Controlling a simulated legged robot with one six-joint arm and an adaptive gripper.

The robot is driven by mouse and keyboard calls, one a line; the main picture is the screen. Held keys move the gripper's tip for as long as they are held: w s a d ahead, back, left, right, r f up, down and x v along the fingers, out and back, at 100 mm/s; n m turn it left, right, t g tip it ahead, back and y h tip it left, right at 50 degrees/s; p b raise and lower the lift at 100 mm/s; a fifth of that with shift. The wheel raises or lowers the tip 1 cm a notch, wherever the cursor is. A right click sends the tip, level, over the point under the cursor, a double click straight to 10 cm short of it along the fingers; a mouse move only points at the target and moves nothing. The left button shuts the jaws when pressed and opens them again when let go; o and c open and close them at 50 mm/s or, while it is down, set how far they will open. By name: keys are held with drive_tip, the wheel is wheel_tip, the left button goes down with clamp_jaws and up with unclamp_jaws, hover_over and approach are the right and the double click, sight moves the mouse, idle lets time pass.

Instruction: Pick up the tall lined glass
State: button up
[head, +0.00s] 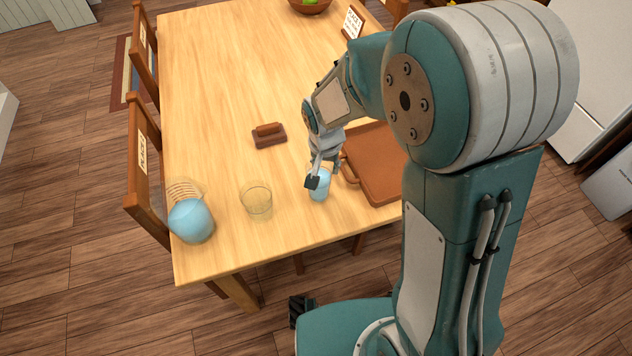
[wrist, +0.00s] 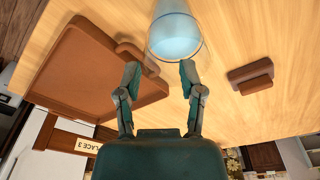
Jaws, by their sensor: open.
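A light blue glass (head: 320,190) stands upright on the table near its front edge. It also shows in the wrist view (wrist: 175,35), just beyond my fingertips and a little right of the middle between them. My gripper (head: 315,177) is open and empty, low over the table at this glass, and partly covers it in the head view. The wrist view shows both fingers of my gripper (wrist: 160,73) spread apart. I cannot tell whether they touch the glass. Fine lines on it are too small to make out.
A brown tray (head: 375,180) lies right of the glass, its handle close by. A clear low glass (head: 257,201) stands to the left. A round blue vessel (head: 191,221) with a striped part is at the left corner. A brown block (head: 269,135) lies behind. The table's far left is clear.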

sight(331, 175)
drive_tip(key=f, duration=0.1)
drive_tip(key=d+f, duration=0.1)
drive_tip(key=f, duration=0.2)
drive_tip(key=shift+w+d+f, duration=0.25)
drive_tip(key=shift+d+f, duration=0.15)
drive_tip(key=shift+a, duration=0.4)
drive_tip(key=c, duration=0.4)
clamp_jaws()
drive_tip(key=shift+d, duration=0.25)
drive_tip(key=shift+r, duration=0.1)
